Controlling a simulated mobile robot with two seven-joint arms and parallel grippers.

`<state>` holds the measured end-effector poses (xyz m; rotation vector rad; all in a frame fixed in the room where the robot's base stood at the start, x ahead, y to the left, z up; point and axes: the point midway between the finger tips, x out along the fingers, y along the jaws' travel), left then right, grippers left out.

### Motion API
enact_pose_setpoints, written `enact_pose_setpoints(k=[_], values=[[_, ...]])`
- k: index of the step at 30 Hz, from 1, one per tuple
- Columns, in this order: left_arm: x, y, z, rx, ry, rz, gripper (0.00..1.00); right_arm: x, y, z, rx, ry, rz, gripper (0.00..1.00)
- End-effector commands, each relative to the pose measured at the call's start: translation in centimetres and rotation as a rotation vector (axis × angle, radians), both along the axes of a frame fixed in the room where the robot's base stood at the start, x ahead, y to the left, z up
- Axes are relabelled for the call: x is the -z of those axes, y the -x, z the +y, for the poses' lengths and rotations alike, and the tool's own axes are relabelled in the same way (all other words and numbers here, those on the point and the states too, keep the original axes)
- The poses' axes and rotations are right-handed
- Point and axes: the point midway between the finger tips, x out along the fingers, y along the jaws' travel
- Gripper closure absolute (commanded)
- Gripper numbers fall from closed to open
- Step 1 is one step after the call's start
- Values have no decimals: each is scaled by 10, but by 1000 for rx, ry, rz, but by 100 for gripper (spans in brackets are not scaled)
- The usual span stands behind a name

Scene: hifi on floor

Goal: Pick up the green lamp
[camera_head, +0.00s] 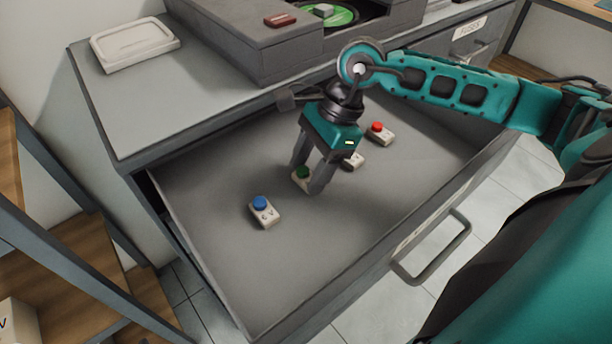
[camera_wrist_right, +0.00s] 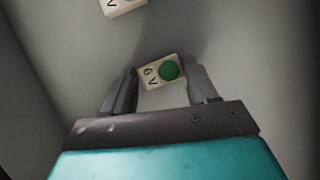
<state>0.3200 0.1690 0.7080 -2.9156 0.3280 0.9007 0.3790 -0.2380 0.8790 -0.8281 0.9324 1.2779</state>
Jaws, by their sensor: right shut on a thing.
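The green lamp (camera_head: 301,174) is a small white block with a round green top, in the open grey drawer (camera_head: 215,265). My right gripper (camera_head: 308,184) reaches down into the drawer with its fingers on either side of the block, shut on it. In the right wrist view the lamp (camera_wrist_right: 160,72) sits between the two fingertips (camera_wrist_right: 162,78), its letters facing the camera. Whether it touches the drawer floor is hard to tell. My left gripper is not in view.
A blue-topped block (camera_head: 264,212) lies nearer the front left in the drawer. A red-topped block (camera_head: 380,133) and another white block (camera_head: 354,160) lie behind the gripper to the right. The cabinet top carries a white tray (camera_head: 134,43) and a record player (camera_head: 330,15).

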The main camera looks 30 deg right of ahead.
Motion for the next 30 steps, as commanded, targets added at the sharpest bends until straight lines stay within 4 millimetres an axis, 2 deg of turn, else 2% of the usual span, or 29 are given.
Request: enact_pose_setpoints(k=[1, 6, 14, 20, 26, 30], values=[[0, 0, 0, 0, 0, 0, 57, 0, 0, 0, 0, 0, -1, 55], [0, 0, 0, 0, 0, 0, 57, 0, 0, 0, 0, 0, -1, 71], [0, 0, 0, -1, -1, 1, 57, -1, 0, 0, 0, 0, -1, 72], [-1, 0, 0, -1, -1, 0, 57, -15, -1, 0, 1, -2, -4, 72], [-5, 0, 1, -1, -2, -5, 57, -55, -2, 0, 0, -1, -8, 72], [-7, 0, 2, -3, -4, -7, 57, -96, -1, 0, -2, 0, -10, 72]])
